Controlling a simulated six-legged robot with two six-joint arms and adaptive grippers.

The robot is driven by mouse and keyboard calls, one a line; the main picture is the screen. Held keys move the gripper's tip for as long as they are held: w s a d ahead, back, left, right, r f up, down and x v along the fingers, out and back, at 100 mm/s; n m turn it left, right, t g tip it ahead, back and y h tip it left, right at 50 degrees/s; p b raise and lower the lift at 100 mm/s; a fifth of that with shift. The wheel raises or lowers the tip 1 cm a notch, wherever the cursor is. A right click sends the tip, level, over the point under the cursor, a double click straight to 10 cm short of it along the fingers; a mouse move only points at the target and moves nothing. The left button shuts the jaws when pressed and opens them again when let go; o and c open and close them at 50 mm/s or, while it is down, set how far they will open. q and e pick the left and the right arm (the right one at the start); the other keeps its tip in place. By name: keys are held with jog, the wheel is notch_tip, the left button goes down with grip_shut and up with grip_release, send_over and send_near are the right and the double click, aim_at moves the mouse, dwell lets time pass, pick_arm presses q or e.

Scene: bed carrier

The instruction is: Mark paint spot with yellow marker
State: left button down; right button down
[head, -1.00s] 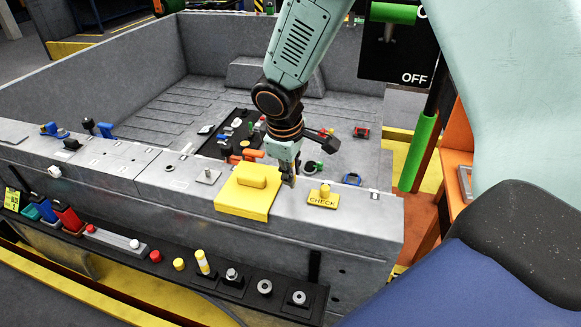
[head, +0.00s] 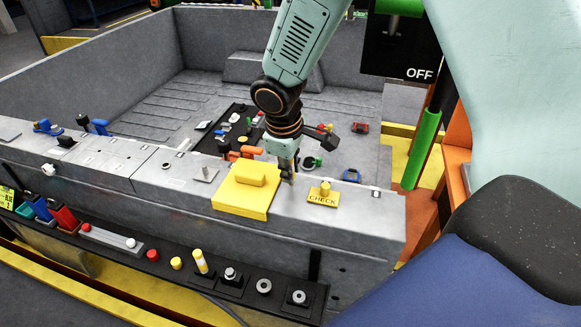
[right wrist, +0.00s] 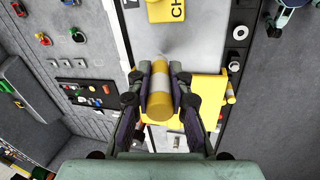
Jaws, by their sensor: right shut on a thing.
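My right gripper (head: 288,174) is over the grey bed rail, between the yellow cover block and the CHECK block. In the right wrist view my right gripper (right wrist: 159,72) is shut on a yellow marker (right wrist: 158,105), a cylinder with a pale grey band. In the head view the held marker is mostly hidden by the fingers, and I cannot tell whether its tip touches the rail. Another yellow cylinder with a white band (head: 200,262) stands in the front tool ledge. I cannot make out the paint spot. My left gripper is not in view.
The yellow cover block (head: 243,202) sits left of my gripper, and the yellow CHECK block (head: 323,195) sits right. The front ledge (head: 225,284) holds buttons, nuts and colored bins. A black panel (head: 238,128) with small parts lies inside the bed.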

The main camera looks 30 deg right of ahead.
jog(key=shift+s+a+r, duration=0.1)
jog(key=shift+s+a, duration=0.05)
jog(key=shift+s, duration=0.3)
jog(key=shift+w+f, duration=0.4)
jog(key=shift+s+b, duration=0.15)
jog(key=shift+b, duration=0.15)
jog(key=shift+s, duration=0.2)
jog(key=shift+w+f, duration=0.2)
jog(key=shift+w, duration=0.05)
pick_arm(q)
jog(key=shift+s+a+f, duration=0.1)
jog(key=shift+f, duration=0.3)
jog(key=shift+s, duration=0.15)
pick_arm(e)
jog(key=shift+s+r, duration=0.1)
jog(key=shift+s, duration=0.1)
